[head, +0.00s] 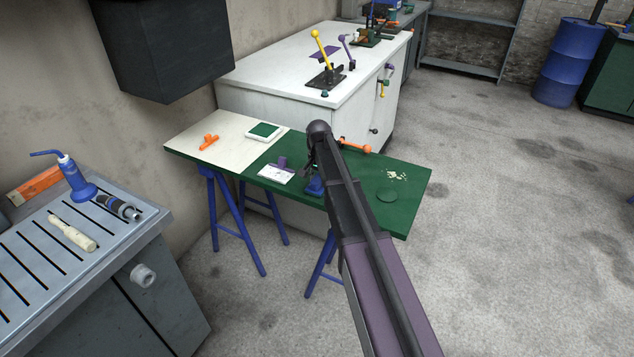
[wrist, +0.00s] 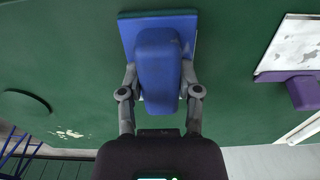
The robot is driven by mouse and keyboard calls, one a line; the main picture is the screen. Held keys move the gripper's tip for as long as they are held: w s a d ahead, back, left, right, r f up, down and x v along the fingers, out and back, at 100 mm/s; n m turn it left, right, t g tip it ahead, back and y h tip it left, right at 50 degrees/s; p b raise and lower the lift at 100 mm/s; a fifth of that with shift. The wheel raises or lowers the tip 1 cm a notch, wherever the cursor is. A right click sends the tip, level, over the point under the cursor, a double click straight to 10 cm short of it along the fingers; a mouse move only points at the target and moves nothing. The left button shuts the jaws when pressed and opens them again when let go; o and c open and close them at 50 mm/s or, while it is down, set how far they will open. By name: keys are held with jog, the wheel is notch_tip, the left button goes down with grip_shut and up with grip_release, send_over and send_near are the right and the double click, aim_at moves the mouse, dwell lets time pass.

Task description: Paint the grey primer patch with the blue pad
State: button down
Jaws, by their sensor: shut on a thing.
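The blue pad (wrist: 162,60) has a flat square base and a raised block-shaped handle. My gripper (wrist: 160,88) is shut on this handle from both sides. In the head view my gripper (head: 313,168) is over the green part of the bench, and the blue pad (head: 315,187) shows below it, partly hidden by my arm. I cannot tell whether the pad touches the bench. No clearly grey primer patch stands out; a pale, flecked spot (head: 397,176) lies on the green surface, also visible in the wrist view (wrist: 66,133).
The trestle bench (head: 215,125) also holds an orange tool (head: 208,141), a green pad in a white tray (head: 264,131), a pale plate (head: 276,173) with a purple block (head: 282,162), and a green disc (head: 388,195). A white cabinet (head: 300,75) stands behind.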

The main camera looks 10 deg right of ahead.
jog(key=shift+w, duration=0.1)
dwell(0.3)
jog(key=shift+w+d, duration=0.5)
jog(key=shift+w, duration=0.05)
jog(key=shift+w+d, duration=0.1)
jog(key=shift+w, duration=0.05)
jog(key=shift+w+d, duration=0.45)
jog(key=shift+w, duration=0.1)
dwell(0.3)
jog(key=shift+w+d, duration=0.45)
jog(key=shift+w, duration=0.15)
jog(key=shift+w, duration=0.1)
jog(key=shift+w+d, duration=0.5)
jog(key=shift+w, duration=0.1)
